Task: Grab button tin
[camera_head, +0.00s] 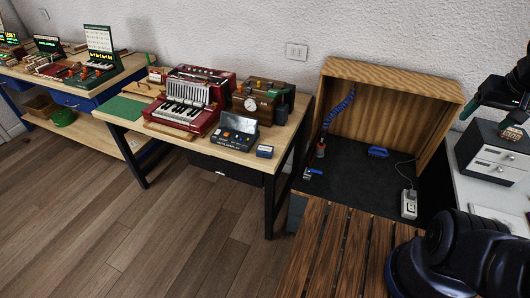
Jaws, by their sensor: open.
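A small dark-blue box with a pale label (264,151) sits at the front right corner of the middle wooden table. It may be the button tin, but it is too small to be sure. My gripper (490,110) is at the right edge of the head view, dark and partly cut off by the frame. It is open, with no object seen between its fingers. It is far to the right of the small blue box, above the grey machine.
The middle table (178,143) also bears a red accordion (182,112), a dark case (234,138) and a brown clock box (255,98). A wooden open-fronted booth (395,85), a slatted wooden surface (330,250) and a grey machine (490,158) stand right. Wooden floor is clear at left.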

